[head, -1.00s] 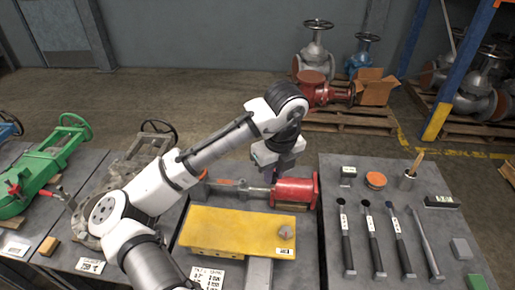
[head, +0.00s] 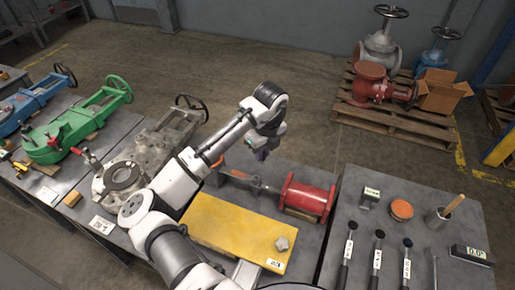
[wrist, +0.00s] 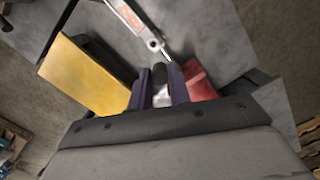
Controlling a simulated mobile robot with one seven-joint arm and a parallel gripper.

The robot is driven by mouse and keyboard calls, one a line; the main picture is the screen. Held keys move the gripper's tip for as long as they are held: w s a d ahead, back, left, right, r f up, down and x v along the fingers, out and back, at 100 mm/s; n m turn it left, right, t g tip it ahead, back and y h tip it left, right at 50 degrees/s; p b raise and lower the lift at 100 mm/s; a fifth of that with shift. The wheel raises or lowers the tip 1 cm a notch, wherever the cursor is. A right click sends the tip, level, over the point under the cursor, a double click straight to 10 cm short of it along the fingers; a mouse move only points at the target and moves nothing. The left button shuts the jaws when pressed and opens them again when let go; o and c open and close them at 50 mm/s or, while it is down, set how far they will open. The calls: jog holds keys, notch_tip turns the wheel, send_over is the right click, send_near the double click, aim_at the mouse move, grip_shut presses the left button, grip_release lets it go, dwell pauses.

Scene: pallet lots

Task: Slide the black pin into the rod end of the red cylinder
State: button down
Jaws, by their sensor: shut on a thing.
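The red cylinder (head: 307,197) lies on the grey bench in the head view, its rod (head: 262,187) pointing left toward a reddish bracket. Part of a red body (wrist: 199,84) shows right of my fingers in the wrist view. My gripper (head: 262,154) is above and behind the rod in the head view. In the wrist view my gripper (wrist: 161,90) is shut on the black pin (wrist: 160,73), whose dark end shows between the fingers. A pale bar with a round eye (wrist: 154,45) lies just beyond the pin; I cannot tell whether they touch.
A yellow block (head: 235,230) lies in front of the cylinder. The right bench holds tools, an orange-topped tin (head: 401,209) and a cup (head: 438,216). Green (head: 75,135) and grey valves stand at left. A pallet with valves is behind.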

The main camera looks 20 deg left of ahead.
jog(key=shift+s+a+f, duration=0.1)
jog(key=shift+a+f, duration=0.2)
jog(key=shift+a, duration=0.25)
jog(key=shift+s+a+f, duration=0.1)
jog(key=shift+a+f, duration=0.2)
jog(key=shift+a, duration=0.2)
jog(key=shift+f+b, duration=1.85)
jog(key=shift+f, duration=1.05)
jog(key=shift+f+b, duration=1)
jog(key=shift+f, duration=0.75)
jog(key=c, duration=1.2)
grip_release()
jog(key=shift+c, duration=0.2)
notch_tip(320, 180, up, 14)
jog(key=d, duration=0.1)
jog(key=shift+s+d, duration=0.3)
jog(key=shift+s, duration=0.05)
